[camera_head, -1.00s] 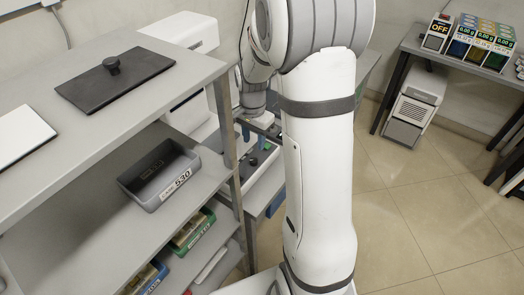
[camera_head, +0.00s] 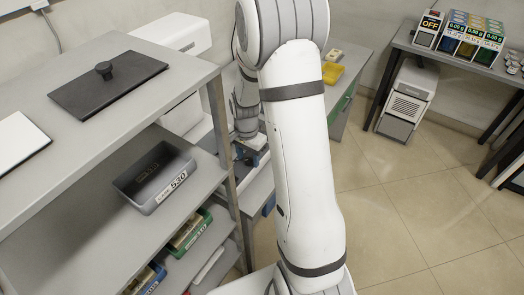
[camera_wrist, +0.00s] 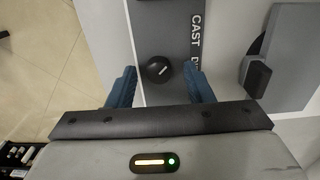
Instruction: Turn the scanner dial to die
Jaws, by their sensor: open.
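The pointer slants up and to the right. A grey strip beside it carries the words CAST and, partly covered by a finger, what looks like DI. My gripper (camera_wrist: 160,73) is open, its two blue fingers on either side of the dial with gaps; I cannot tell whether they are at its depth. In the head view my gripper is low over the bench behind the rack, and my arm hides most of the scanner.
A dark block on a grey round-edged part (camera_wrist: 257,79) lies right of the dial. The grey rack (camera_head: 215,170) stands close to my arm, holding a grey bin (camera_head: 150,205). A yellow tray (camera_head: 332,73) is on the bench behind.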

